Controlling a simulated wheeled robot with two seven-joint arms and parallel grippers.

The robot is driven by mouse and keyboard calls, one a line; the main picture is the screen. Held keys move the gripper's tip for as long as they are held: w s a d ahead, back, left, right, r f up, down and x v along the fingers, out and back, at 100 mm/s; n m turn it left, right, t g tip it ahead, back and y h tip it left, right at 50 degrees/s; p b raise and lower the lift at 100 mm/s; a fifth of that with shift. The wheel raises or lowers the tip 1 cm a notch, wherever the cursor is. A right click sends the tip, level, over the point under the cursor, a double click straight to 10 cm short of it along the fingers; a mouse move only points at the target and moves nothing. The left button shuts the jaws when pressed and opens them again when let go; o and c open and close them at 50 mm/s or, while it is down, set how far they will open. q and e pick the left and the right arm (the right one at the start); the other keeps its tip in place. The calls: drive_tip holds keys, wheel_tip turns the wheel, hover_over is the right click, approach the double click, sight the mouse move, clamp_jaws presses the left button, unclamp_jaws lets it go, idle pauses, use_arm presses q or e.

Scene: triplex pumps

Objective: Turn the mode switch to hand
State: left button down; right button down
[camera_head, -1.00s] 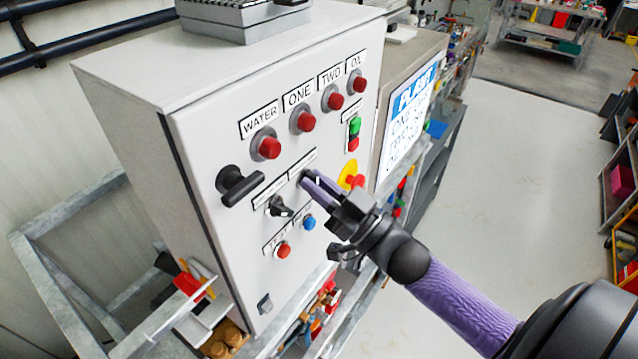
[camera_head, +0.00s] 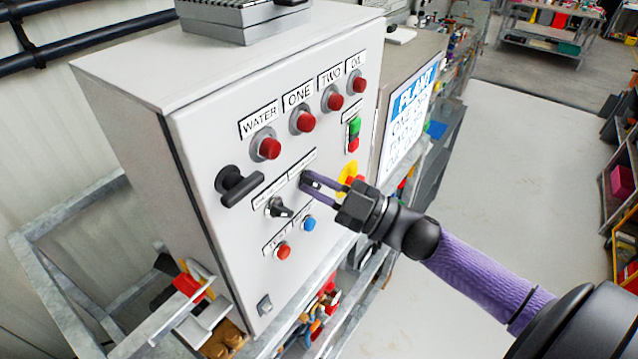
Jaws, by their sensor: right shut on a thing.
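The light grey control cabinet (camera_head: 215,165) fills the middle of the head view. On its front, a black selector knob (camera_head: 306,179) sits below a small label plate whose text I cannot read. My right gripper (camera_head: 312,186), with purple fingers, comes from the right and is shut on this knob, partly hiding it. A second black selector knob (camera_head: 279,208), with a white mark, is to the lower left, clear of the fingers. Which position the gripped knob points to is hidden. My left gripper is not in view.
Red lamps (camera_head: 265,146) labelled WATER, ONE, TWO and OIL run along the top. A black handle (camera_head: 238,184) is at left. A red-on-yellow emergency stop (camera_head: 350,178) is close behind my right gripper. Blue (camera_head: 309,223) and red (camera_head: 284,250) buttons are below. Floor at right is clear.

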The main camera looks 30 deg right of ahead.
drive_tip(key=shift+n+g+y, duration=0.3)
drive_tip(key=shift+n, duration=0.5)
drive_tip(key=c, duration=0.7)
unclamp_jaws()
drive_tip(key=shift+o, duration=0.2)
drive_tip(key=shift+f, duration=0.1)
drive_tip(key=b+v, duration=0.2)
drive_tip(key=v, duration=0.8)
